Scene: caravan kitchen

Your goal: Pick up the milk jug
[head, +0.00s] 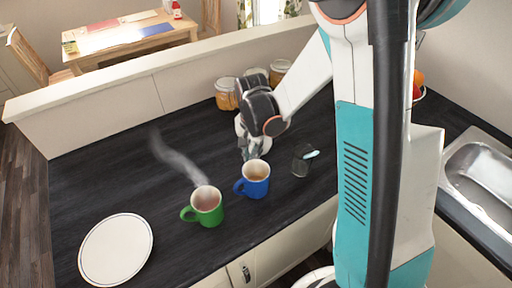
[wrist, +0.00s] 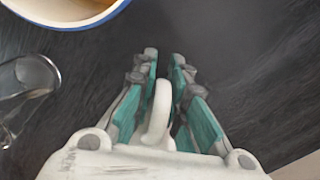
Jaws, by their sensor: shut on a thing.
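My gripper (wrist: 165,58) points down over the dark counter, and its two teal fingers are shut on a slim white curved piece, which looks like the handle of the milk jug (wrist: 161,104). The rest of the jug is not clearly visible in the wrist view. In the head view my gripper (head: 250,152) is just behind the blue mug (head: 255,180); I cannot make out the jug there, as my gripper and arm cover that spot. The blue mug's rim also shows at the top left of the wrist view (wrist: 75,24).
A clear glass (head: 301,162) stands right of the blue mug. A steaming green mug (head: 206,207) and a white plate (head: 115,249) are to the left. Jars (head: 227,94) stand by the back ledge. A sink (head: 481,180) is at right.

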